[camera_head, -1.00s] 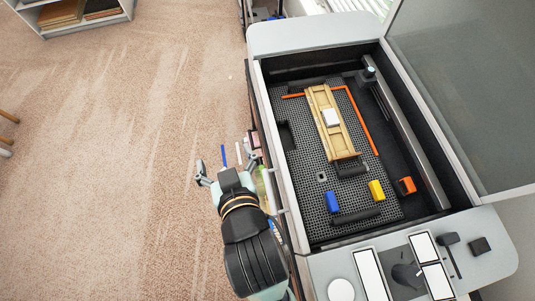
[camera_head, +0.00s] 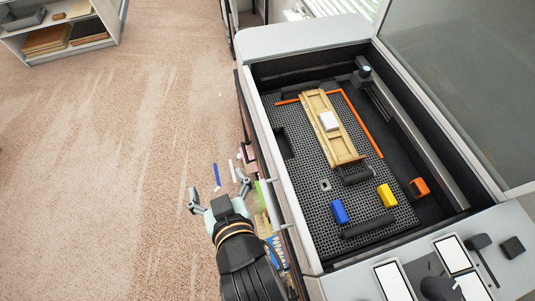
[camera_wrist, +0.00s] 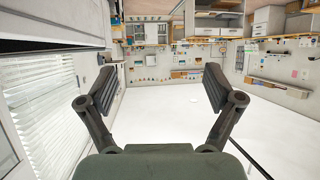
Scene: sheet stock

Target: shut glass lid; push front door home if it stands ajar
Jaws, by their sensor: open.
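The glass lid (camera_head: 455,90) stands raised at the right of the cutting machine (camera_head: 285,175), leaving its bed uncovered. My gripper (camera_head: 217,188) is open and empty. It is beside the machine's left edge, over the carpet and apart from the lid. In the wrist view, the two fingers (camera_wrist: 160,85) are spread wide with nothing between them. The machine's left side face is seen steeply from above and partly hidden by my arm, so I cannot tell whether the front door is ajar.
On the perforated bed (camera_head: 300,145) lie a wooden piece (camera_head: 318,109), a blue block (camera_head: 340,211), a yellow block (camera_head: 386,196) and an orange block (camera_head: 419,187). Small coloured items crowd the machine's left side. Open carpet (camera_head: 120,180) lies left; a shelf (camera_head: 100,32) stands at far left.

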